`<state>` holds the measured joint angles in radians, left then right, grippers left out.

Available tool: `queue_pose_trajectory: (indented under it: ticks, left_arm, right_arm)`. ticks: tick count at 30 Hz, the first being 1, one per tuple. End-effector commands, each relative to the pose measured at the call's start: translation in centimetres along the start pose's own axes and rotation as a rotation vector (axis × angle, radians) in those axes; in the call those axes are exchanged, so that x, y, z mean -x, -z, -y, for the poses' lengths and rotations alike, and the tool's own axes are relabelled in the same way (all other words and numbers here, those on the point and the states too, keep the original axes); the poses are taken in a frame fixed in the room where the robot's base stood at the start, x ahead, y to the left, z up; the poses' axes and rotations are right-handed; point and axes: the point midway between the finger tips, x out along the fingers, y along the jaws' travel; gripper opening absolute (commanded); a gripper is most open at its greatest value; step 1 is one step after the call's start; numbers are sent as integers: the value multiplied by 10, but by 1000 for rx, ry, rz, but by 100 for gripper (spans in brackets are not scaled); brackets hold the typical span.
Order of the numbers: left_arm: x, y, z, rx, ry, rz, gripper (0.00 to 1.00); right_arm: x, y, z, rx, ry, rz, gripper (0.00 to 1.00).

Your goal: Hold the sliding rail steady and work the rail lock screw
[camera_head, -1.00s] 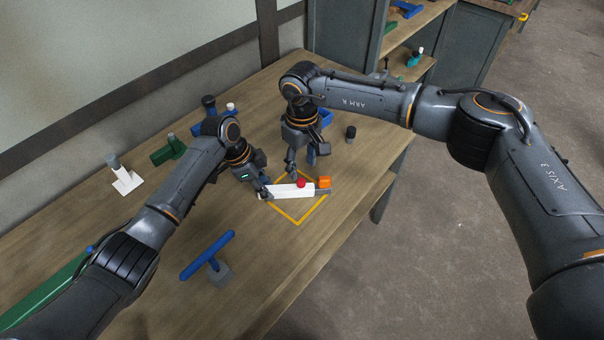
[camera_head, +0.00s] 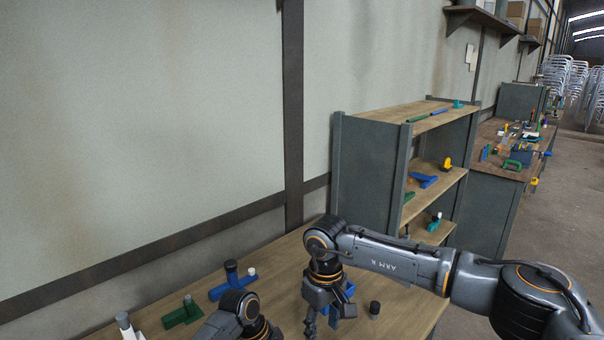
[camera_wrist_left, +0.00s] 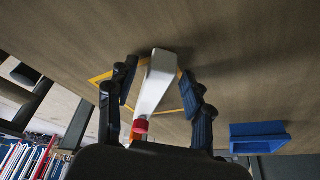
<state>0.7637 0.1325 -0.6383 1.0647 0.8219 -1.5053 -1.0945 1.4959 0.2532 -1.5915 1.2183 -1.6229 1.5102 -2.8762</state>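In the left wrist view the white sliding rail (camera_wrist_left: 158,78) lies on the table inside a yellow outline. Its red lock screw (camera_wrist_left: 141,126) shows near the lower end, with a bit of orange beside it. My left gripper (camera_wrist_left: 159,71) is open, one finger on each side of the rail, with a gap visible on both sides. In the head view the rail is below the frame, and only my left wrist shows at the bottom.
A blue part (camera_wrist_left: 260,137) lies to the right in the left wrist view. Blue (camera_head: 230,281) and green (camera_head: 182,313) fixtures stand along the wall side of the table. A dark cylinder (camera_head: 374,309) stands right of my right gripper. A grey shelf unit (camera_head: 370,165) stands behind.

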Motion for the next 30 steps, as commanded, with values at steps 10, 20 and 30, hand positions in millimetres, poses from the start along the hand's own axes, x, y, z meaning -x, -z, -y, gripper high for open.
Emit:
queue_pose_trajectory:
  ticks: [10, 20, 30]
  left_arm:
    - [24, 2, 2, -3, 5, -5, 51]
    - [92, 0, 2, -2, 4, -1, 51]
    - [120, 0, 1, 1, -1, -1, 51]
  right_arm:
    - [0, 0, 0, 0, 0, 0, 49]
    - [0, 0, 0, 0, 0, 0, 49]
    - [0, 0, 0, 0, 0, 0, 49]
